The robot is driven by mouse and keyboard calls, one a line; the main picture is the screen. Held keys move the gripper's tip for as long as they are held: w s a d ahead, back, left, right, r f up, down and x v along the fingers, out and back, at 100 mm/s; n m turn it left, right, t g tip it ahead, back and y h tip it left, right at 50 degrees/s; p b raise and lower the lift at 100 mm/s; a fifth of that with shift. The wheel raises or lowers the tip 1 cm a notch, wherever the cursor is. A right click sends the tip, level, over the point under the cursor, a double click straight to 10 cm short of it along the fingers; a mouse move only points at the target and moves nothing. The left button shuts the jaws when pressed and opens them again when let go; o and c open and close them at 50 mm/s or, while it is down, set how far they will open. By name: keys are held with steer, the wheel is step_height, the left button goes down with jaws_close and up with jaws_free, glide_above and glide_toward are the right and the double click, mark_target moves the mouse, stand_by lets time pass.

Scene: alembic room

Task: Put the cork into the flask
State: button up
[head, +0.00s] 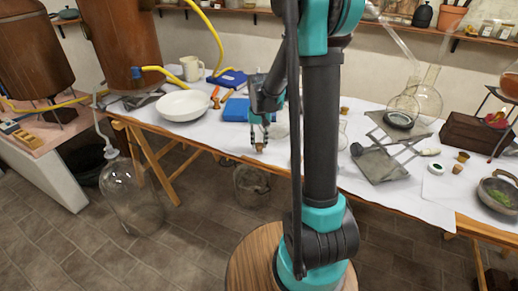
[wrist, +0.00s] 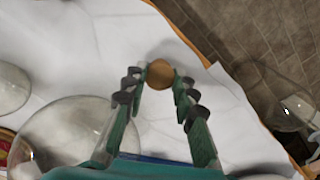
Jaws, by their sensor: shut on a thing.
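My gripper (head: 259,142) is over the front edge area of the white-clothed table in the head view. Its fingers are shut on a round brown cork (wrist: 160,74), held at the fingertips in the wrist view; the cork also shows small below the fingers in the head view (head: 259,149). A large clear glass flask (wrist: 66,138) lies left of and below the fingers in the wrist view, apart from the cork. In the head view, clear glass (head: 281,129) shows just right of the gripper, partly hidden by my arm. Which glass vessel is the task's flask I cannot tell.
Another clear vessel (wrist: 10,88) is at the wrist view's left edge. A white bowl (head: 184,105) and blue book (head: 236,110) lie left of my gripper. A wire-gauze stand (head: 380,164), large flask (head: 426,98) and loose corks (head: 463,156) are right. A glass carboy (head: 131,195) stands on the floor.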

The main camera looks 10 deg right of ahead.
steer(key=shift+r, duration=1.2)
steer(key=shift+d+r, duration=0.1)
